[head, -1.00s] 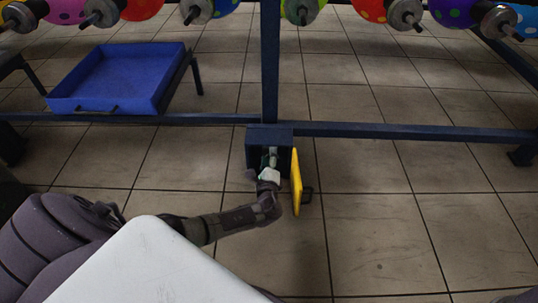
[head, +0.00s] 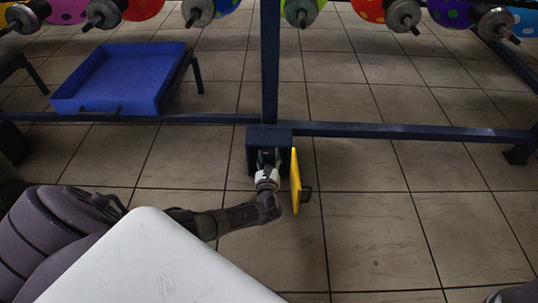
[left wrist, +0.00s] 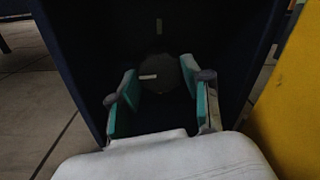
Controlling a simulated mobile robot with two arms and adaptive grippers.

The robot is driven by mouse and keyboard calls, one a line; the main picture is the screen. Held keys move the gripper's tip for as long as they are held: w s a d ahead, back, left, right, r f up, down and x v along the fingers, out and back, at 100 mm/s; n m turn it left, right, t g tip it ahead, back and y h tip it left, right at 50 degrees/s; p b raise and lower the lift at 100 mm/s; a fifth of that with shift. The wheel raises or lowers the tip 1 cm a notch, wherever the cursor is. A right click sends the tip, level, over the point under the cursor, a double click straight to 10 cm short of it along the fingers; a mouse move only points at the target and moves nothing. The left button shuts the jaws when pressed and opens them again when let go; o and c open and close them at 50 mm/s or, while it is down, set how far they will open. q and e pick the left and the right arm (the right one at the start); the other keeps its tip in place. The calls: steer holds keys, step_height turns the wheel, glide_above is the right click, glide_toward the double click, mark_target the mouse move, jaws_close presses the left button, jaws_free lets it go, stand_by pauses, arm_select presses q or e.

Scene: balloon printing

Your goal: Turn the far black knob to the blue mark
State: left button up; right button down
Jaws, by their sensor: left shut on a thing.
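The black knob (left wrist: 170,72) is a dark round disc inside a dark blue box, with a short white line on its left part. My left gripper (left wrist: 159,74) is shut on the knob, one green-padded finger on each side of it. In the head view the left gripper (head: 268,159) reaches into the open box (head: 284,134), and the knob cannot be made out there. A small pale mark (left wrist: 158,25) shows on the box's back wall above the knob; its colour is hard to tell. I see no clearly blue mark. My right gripper is out of view.
A yellow door (head: 296,182) stands open at the box's right side, close to my left wrist. A dark blue frame (head: 400,131) runs behind, with balloons on rollers above. A blue tray (head: 170,98) is at the upper left. The tiled floor at right is clear.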

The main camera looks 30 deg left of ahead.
arm_select(q)
steer(key=shift+f+m, duration=0.1)
steer(key=shift+m, duration=0.3)
steer(key=o, duration=1.2)
steer(key=shift+c, duration=0.2)
steer(key=v, duration=1.2)
steer(key=shift+s, duration=0.1)
